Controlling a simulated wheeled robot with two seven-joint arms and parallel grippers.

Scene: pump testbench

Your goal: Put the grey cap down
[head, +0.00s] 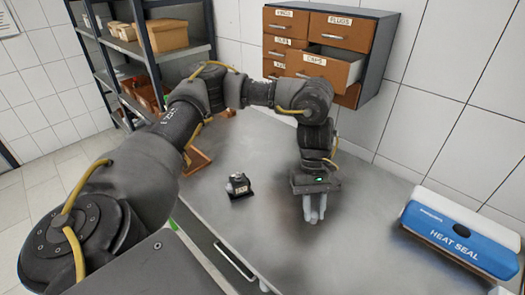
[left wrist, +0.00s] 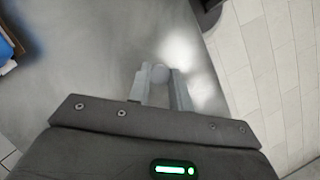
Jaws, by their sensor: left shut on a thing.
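My left gripper (head: 314,214) points down over the grey metal table (head: 265,245), right of its middle in the head view. In the left wrist view my left gripper (left wrist: 160,78) has its two fingers close around a small round grey cap (left wrist: 160,74), seen between the fingertips. In the head view the fingers hide the cap. The fingertips are low over the tabletop; I cannot tell whether the cap touches it. My right gripper is not in view.
A small dark pump part (head: 238,186) stands on the table left of my gripper. A blue and white heat sealer (head: 462,232) lies at the right. A drawer cabinet (head: 325,45) hangs behind, with the drawer labelled CAPS (head: 325,66) pulled open. The tabletop around my gripper is clear.

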